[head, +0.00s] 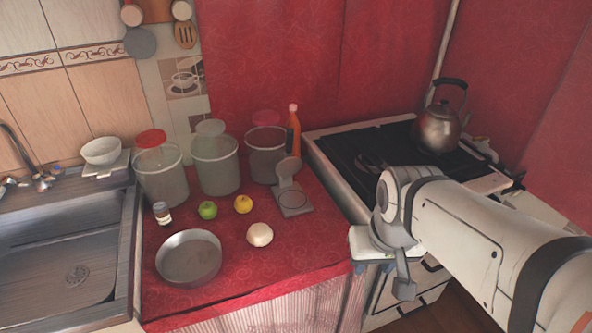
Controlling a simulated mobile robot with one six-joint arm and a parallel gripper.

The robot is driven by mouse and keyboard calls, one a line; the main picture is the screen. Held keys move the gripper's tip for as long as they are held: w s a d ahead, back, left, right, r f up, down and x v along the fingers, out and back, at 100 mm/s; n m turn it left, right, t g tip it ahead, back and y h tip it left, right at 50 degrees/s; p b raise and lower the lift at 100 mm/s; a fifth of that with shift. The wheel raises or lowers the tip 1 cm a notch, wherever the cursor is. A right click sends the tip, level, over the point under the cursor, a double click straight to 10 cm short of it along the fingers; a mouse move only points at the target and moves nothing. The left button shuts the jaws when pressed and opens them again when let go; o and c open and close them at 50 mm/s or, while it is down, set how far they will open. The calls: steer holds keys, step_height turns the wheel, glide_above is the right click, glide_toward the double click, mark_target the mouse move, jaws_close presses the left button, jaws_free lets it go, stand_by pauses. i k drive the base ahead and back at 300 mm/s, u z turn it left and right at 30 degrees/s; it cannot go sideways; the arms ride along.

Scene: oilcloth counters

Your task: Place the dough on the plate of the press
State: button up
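The dough (260,234) is a pale round ball on the red cloth, near the middle of the counter. The press (293,200) is a grey tool behind it and to the right. Its flat plate with a round outline faces up and looks bare, and its other part stands raised at the back. My gripper (403,284) seems to be at the low end of my arm, beyond the counter's right edge and apart from the dough and press. Its fingers cannot be made out clearly.
A grey pan (189,258) sits left of the dough. A green apple (208,210), a yellow fruit (243,204) and a small jar (162,213) lie behind the pan. Several tall containers (215,165) and an orange bottle (293,132) line the back. A kettle (438,128) stands on the stove.

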mark_target(294, 199)
steer(key=z, duration=1.1)
steer(key=k, duration=0.95)
steer(key=u, duration=1.6)
steer(key=i, duration=1)
steer(key=u, duration=0.05)
